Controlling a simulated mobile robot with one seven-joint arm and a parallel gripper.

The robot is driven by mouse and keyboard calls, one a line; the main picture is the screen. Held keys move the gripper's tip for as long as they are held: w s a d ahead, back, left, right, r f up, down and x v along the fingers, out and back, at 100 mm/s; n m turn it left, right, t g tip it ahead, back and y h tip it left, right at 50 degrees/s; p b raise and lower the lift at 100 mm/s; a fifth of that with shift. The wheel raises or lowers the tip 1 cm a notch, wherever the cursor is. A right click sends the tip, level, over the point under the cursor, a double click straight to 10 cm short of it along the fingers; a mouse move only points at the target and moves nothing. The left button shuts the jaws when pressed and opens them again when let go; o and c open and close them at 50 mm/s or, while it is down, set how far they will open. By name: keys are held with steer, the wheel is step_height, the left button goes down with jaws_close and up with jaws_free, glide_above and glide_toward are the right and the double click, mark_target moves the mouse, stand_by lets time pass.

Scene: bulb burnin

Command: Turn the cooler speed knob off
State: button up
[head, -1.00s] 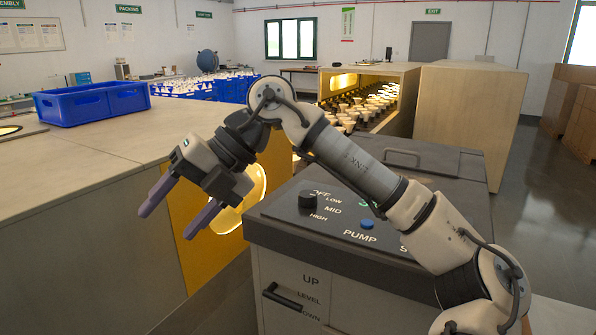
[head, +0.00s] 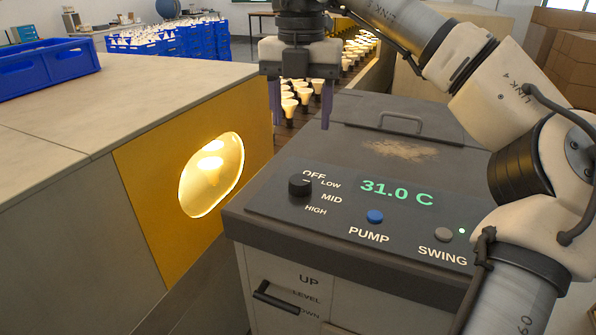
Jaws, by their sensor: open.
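The cooler (head: 300,245) is a grey box with a dark top panel. Its black speed knob (head: 300,186) sits at the left of the panel, with OFF, LOW, MID and HIGH printed around it. I cannot tell clearly which mark the knob points to. A green display (head: 396,192) reads 31.0 C. My gripper (head: 300,112) is open and empty, pointing down above and behind the knob in the head view, apart from it. Its two purple fingers are spread.
A blue pump button (head: 375,216) and a grey swing button (head: 443,234) with a green light beside it are on the panel. A lid handle (head: 402,121) rises behind. A yellow panel with a lit window (head: 212,175) stands left. A level handle (head: 276,296) juts out in front.

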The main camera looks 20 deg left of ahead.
mark_target(300, 180)
step_height(300, 180, down, 12)
steer(key=shift+r+p, duration=0.1)
steer(key=shift+p, duration=0.6)
steer(key=c, duration=1)
